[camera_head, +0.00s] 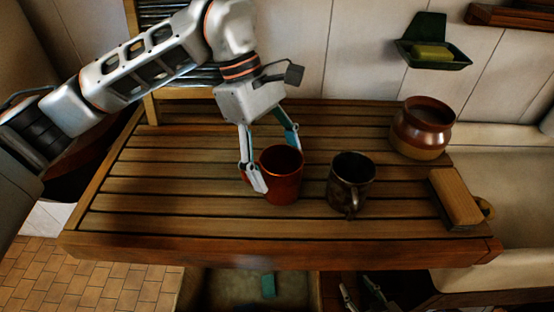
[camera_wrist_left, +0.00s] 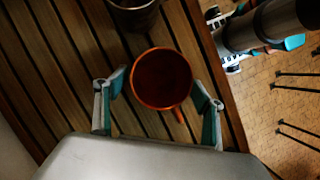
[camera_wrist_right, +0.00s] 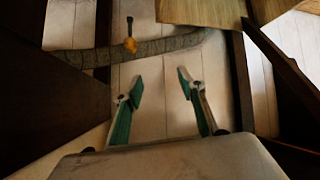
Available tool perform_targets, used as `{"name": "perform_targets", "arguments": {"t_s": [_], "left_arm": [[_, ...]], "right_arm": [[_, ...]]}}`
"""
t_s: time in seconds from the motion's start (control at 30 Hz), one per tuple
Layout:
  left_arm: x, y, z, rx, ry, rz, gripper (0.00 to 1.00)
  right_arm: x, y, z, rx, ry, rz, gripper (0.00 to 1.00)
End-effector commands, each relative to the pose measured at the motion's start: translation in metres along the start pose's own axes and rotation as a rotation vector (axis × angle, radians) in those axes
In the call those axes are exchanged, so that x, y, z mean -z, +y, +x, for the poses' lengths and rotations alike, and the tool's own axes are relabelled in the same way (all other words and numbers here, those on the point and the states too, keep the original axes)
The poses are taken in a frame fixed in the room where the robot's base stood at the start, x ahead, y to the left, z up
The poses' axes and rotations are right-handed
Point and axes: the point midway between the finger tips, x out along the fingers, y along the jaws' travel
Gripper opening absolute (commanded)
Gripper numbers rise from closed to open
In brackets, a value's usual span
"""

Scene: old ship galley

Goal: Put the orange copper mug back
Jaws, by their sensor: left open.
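The orange copper mug (camera_head: 284,185) stands upright on the slatted wooden counter (camera_head: 150,185), left of a dark metal mug (camera_head: 350,183). In the left wrist view the orange mug (camera_wrist_left: 161,78) shows its round rim, with its handle toward the gripper's palm. My left gripper (camera_head: 276,163) is open, with one finger on each side of the orange mug. Gaps seem to show between fingers and mug, but contact is hard to tell. My right gripper (camera_head: 360,290) is low, below the counter's front edge; in the right wrist view its fingers (camera_wrist_right: 160,84) are apart and empty.
A brown glazed pot (camera_head: 422,130) and a wooden-backed brush (camera_head: 455,197) stand at the counter's right, beside a pale sink (camera_head: 510,180). A green wall dish (camera_head: 435,45) holds soap. The counter's left part is clear. A basin with a teal block (camera_head: 268,285) lies below.

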Motion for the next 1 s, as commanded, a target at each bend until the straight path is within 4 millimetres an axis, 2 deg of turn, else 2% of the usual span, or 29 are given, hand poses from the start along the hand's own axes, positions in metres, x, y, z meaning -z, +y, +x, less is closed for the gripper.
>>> {"name": "perform_targets", "arguments": {"t_s": [0.17,0.33,0.6,0.8,1.0], "left_arm": [[0.0,0.001,-0.02,-0.005,0.004,0.0,0.69],[0.0,0.001,-0.054,-0.005,0.003,-0.001,0.69],[0.0,0.0,-0.103,-0.003,0.002,-0.003,0.69],[-0.001,0.0,-0.12,-0.001,0.001,-0.001,0.69],[-0.001,0.0,-0.122,0.0,0.0,0.001,0.69]], "right_arm": [[-0.004,0.0,0.002,-0.001,-0.002,-0.001,0.4],[-0.004,-0.003,0.005,0.005,0.007,-0.002,0.4],[0.008,-0.008,0.005,0.014,0.033,-0.002,0.4],[0.008,-0.012,0.005,0.021,0.034,-0.003,0.4],[0.008,-0.011,0.005,0.02,0.034,-0.004,0.4]]}}
